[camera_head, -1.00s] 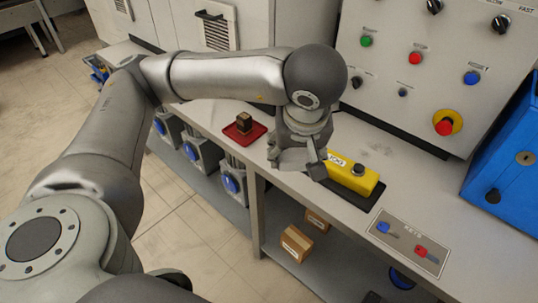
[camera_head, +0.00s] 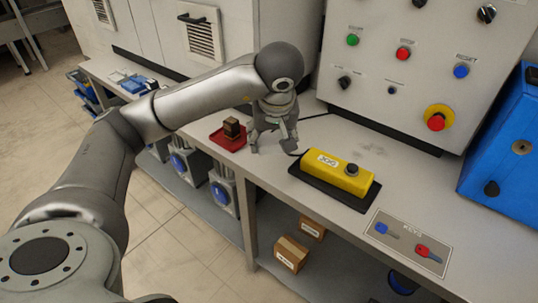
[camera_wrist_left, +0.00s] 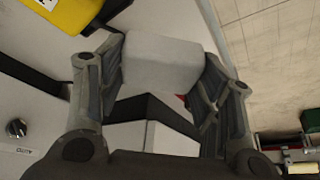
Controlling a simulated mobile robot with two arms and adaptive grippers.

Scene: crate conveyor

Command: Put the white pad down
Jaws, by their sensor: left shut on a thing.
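My left gripper (camera_head: 272,142) points down over the grey bench, between the red tray (camera_head: 223,139) and the yellow box (camera_head: 338,172). In the left wrist view its two fingers stand on both sides of the white pad (camera_wrist_left: 160,62), a pale block, and it is shut on it. In the head view the pad is hard to make out among the fingers. I cannot tell how far the pad is above the bench. My right gripper is not in view.
A dark brown block (camera_head: 232,127) stands on the red tray. The yellow box lies on a black mat (camera_head: 359,203). A key plate (camera_head: 405,242) is at the front right, a blue case (camera_head: 505,150) at the right. A button panel (camera_head: 410,75) rises behind.

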